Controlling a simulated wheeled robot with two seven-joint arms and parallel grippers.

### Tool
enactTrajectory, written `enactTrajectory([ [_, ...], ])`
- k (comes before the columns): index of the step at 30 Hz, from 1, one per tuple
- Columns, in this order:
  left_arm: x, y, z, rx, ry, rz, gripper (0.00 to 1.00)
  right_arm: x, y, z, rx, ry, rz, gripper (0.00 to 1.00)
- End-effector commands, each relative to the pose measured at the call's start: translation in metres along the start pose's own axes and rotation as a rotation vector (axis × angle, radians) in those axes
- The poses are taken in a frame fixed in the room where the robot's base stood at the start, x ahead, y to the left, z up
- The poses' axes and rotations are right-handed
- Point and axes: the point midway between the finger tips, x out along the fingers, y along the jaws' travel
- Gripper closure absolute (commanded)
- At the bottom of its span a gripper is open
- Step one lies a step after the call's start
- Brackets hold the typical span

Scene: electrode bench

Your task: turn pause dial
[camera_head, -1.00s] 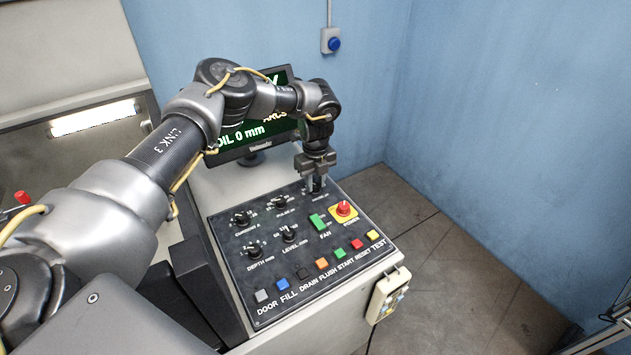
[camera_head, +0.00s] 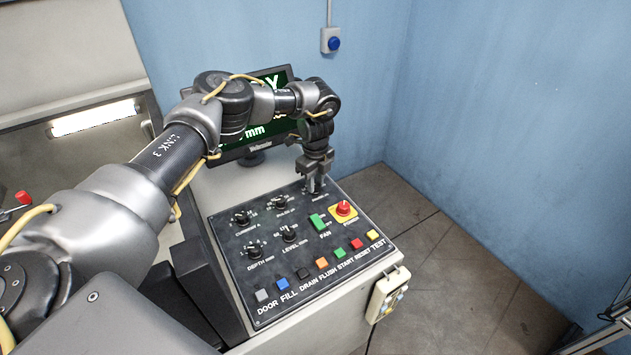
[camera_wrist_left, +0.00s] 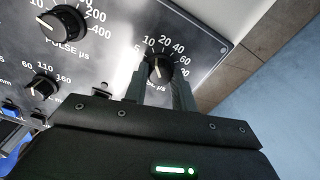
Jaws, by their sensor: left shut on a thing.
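The pause dial (camera_wrist_left: 159,68) is a black knob with a white pointer line, ringed by numbers such as 5, 10, 20, 40, 60 and 80, at the far corner of the black control panel (camera_head: 262,262). My left gripper (camera_head: 315,188) points down over that corner. In the left wrist view its two fingers (camera_wrist_left: 160,88) stand on either side of the dial and are shut on it. The pointer aims up, slightly left, between 10 and 20. My right gripper is not in view.
The pulse dial (camera_head: 279,203) sits close to the left of my gripper, and the level dial (camera_head: 289,235) is nearer. A green fan switch (camera_head: 318,221) and red power knob (camera_head: 344,208) are nearby. The screen (camera_head: 262,135) stands behind my arm.

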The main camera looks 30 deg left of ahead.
Motion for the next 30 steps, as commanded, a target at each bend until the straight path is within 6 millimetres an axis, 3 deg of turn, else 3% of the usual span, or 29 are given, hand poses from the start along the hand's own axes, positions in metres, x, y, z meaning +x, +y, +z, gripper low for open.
enactTrajectory([
  [1, 0.000, 0.000, 0.001, 0.000, -0.002, -0.001, 0.96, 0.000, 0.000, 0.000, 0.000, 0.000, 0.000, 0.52],
  [2, 0.000, 0.000, 0.001, 0.000, -0.002, -0.001, 0.71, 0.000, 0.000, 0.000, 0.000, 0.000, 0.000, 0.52],
  [6, 0.000, 0.000, 0.001, 0.000, -0.001, 0.000, 0.53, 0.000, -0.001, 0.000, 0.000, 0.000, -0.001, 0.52],
  [17, -0.004, -0.001, 0.000, 0.001, 0.000, -0.001, 0.52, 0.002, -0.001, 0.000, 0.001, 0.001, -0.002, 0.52],
  [20, -0.015, -0.001, 0.000, 0.002, 0.000, -0.003, 0.52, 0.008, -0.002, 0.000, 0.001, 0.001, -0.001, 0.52],
  [30, -0.081, -0.001, 0.001, 0.001, -0.002, -0.004, 0.52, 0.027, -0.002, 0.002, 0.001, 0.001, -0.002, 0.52],
])
